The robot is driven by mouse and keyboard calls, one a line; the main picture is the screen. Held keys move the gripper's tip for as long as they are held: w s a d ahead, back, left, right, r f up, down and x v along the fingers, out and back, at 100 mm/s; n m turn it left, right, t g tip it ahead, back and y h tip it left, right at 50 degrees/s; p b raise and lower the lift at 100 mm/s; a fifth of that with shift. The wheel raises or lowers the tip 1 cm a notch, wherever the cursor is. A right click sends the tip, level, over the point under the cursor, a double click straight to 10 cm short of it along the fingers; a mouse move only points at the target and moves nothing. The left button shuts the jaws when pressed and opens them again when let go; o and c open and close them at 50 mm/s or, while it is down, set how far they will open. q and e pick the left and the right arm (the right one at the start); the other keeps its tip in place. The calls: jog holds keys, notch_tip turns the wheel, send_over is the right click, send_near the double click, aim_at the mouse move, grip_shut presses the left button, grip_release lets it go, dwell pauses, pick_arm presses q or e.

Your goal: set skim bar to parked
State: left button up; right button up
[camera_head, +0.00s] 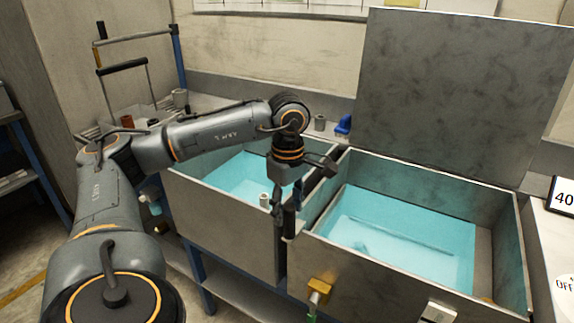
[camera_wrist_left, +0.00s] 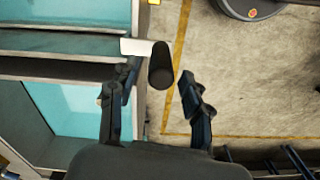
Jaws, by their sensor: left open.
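A black cylindrical handle (camera_wrist_left: 160,66) with a pale flat plate (camera_wrist_left: 132,47) at its side stands at the tank edge in the left wrist view; it looks like the grip of the skim bar. In the head view a dark upright grip (camera_head: 290,221) shows at the front, between the two tanks. My left gripper (camera_head: 284,205) points down there. In the left wrist view its fingers (camera_wrist_left: 159,78) are apart, one on each side of the handle; whether they touch it I cannot tell. The rest of the bar is hidden. My right gripper is out of view.
The left tank (camera_head: 222,222) and right tank (camera_head: 400,275) hold blue liquid. A large grey lid (camera_head: 455,95) stands up behind the right tank. A brass valve (camera_head: 319,287) sticks out in front. A "40" sign (camera_head: 562,196) is at the right.

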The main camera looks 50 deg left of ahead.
pick_arm(q)
notch_tip(320, 180, up, 11)
dwell(0.4)
dwell(0.6)
